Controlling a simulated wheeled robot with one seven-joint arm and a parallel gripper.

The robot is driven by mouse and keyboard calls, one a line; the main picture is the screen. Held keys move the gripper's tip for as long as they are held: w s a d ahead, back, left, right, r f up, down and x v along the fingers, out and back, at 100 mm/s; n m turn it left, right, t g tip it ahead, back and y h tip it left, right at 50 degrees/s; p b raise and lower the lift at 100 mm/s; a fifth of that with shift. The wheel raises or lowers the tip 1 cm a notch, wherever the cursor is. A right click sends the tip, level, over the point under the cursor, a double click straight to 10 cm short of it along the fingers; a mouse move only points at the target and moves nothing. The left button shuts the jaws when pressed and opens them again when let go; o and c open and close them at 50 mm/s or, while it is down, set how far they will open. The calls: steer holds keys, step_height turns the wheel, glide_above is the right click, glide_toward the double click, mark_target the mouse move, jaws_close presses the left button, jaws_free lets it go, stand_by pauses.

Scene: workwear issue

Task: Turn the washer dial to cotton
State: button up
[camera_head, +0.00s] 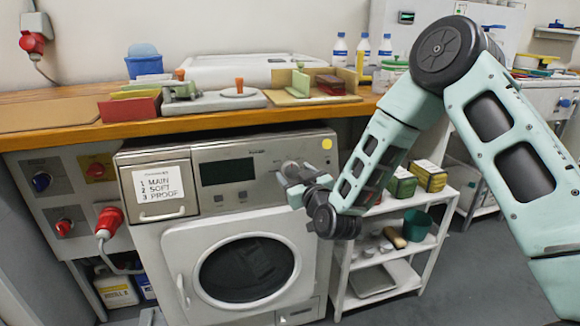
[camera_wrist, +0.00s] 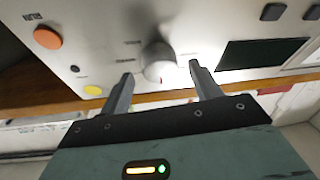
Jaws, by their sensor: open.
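The washer (camera_head: 172,240) stands under the wooden counter, with a round glass door and a control panel on top. Its silver dial (camera_wrist: 157,58) shows in the wrist view, where the picture is turned over. My gripper (camera_wrist: 160,69) is open, with one finger on each side of the dial; I cannot tell whether they touch it.
A dark display (camera_head: 214,173) and a card reading main, soft, proof (camera_head: 161,189) are left of the dial. A yellow spot (camera_head: 327,144) and an orange button (camera_wrist: 47,37) are on the panel.

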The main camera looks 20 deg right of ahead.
steer(key=shift+w, duration=0.3)
steer(key=shift+c, duration=0.3)
steer(key=shift+a, duration=0.1)
steer(key=c, duration=0.9)
steer(key=m+h, duration=0.1)
steer(key=m, duration=0.1)
steer(key=m+b, duration=0.1)
steer(key=m, duration=0.1)
steer(key=shift+a+f+m+h, duration=0.1)
steer(key=shift+m+h, duration=0.2)
steer(key=shift+h, duration=0.1)
steer(key=m+h, duration=0.1)
steer(key=m, duration=0.2)
steer(key=m+h+b, duration=0.1)
steer(key=m, duration=0.2)
steer(key=shift+a+h, duration=0.1)
steer(key=shift+h, duration=0.2)
steer(key=shift+m, duration=0.4)
